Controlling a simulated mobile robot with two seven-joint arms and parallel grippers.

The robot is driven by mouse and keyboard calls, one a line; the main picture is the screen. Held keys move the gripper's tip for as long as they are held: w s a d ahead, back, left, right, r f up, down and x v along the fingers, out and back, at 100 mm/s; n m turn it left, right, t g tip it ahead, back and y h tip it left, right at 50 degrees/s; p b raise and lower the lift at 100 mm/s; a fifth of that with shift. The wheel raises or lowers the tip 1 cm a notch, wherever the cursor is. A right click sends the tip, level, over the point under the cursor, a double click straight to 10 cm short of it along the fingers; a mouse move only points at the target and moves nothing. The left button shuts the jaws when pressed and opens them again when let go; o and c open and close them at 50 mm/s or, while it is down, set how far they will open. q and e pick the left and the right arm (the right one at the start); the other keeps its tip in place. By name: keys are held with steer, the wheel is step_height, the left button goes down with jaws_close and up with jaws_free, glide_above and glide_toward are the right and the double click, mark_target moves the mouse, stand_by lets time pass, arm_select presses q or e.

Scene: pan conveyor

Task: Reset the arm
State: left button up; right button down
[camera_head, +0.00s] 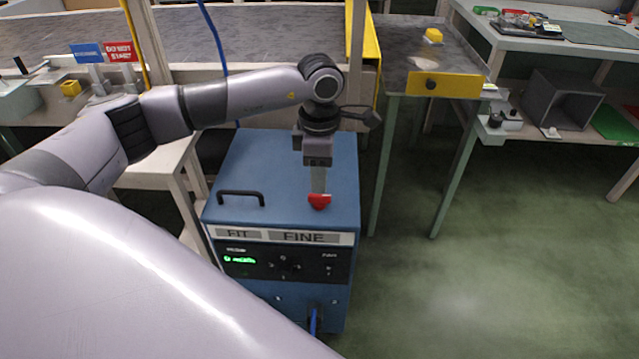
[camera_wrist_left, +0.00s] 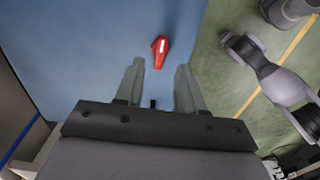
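My left arm reaches in from the left in the head view and bends down at its wrist. My left gripper (camera_head: 319,188) points down over the top of a blue cabinet (camera_head: 250,165). In the left wrist view its two fingers stand apart with nothing between them, so the gripper (camera_wrist_left: 159,68) is open. A small red object (camera_head: 319,202) with a pale mark is on the blue top just beyond the fingertips; it also shows in the left wrist view (camera_wrist_left: 159,52). I cannot tell whether a finger touches it. My right gripper is not identifiable in either view.
The cabinet has a black handle (camera_head: 240,198) and a front control panel (camera_head: 285,263). A conveyor (camera_head: 260,35) runs behind. A small table (camera_head: 405,68) with a yellow button (camera_head: 433,36) and a workbench (camera_head: 560,62) stand to the right. The green floor at right is clear.

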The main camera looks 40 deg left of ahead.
arm_select(q)
steer(key=shift+r, duration=1.25)
